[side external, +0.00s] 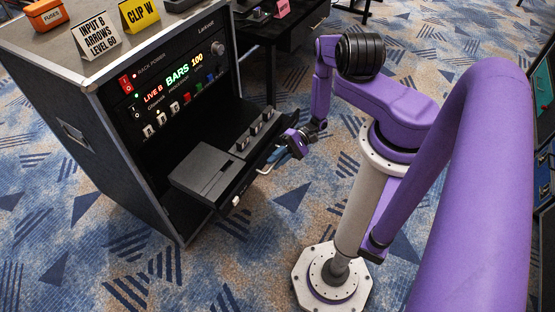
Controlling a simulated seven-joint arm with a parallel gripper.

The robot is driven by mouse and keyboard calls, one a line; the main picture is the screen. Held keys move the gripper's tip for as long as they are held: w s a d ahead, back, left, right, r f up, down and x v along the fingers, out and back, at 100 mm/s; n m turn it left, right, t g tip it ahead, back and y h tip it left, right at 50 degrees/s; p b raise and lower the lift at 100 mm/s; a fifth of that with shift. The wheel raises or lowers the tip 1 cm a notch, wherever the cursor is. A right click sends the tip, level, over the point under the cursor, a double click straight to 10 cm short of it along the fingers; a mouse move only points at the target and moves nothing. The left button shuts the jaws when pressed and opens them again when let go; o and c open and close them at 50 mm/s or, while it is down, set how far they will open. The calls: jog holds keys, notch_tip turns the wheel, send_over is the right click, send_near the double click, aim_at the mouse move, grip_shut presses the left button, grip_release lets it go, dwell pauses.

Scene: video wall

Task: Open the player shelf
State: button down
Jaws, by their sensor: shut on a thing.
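The player shelf (239,189) is a dark sliding shelf standing out from the front of the black rack case. It carries a flat dark player box (203,172) and a row of small dark upright pieces (254,130). A pale handle (272,158) sits on the shelf's front edge. My purple gripper (287,150) is at this handle and shut on it. The fingertips are small and partly hidden in this view.
The rack case (75,125) has a lit control panel (173,88) above the shelf. Signs (95,37) and an orange fuses box (46,14) stand on its top. A dark table (280,25) stands behind. Patterned carpet (250,265) is clear in front of the shelf.

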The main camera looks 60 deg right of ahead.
aim_at(268, 155)
jog(key=w, duration=0.3)
jog(key=shift+w, duration=0.35)
jog(key=c, duration=1.4)
grip_release()
jog(key=shift+c, duration=0.2)
jog(key=shift+d, duration=0.1)
jog(key=v, duration=1.7)
jog(key=shift+s, duration=0.2)
jog(key=shift+d+r, duration=0.15)
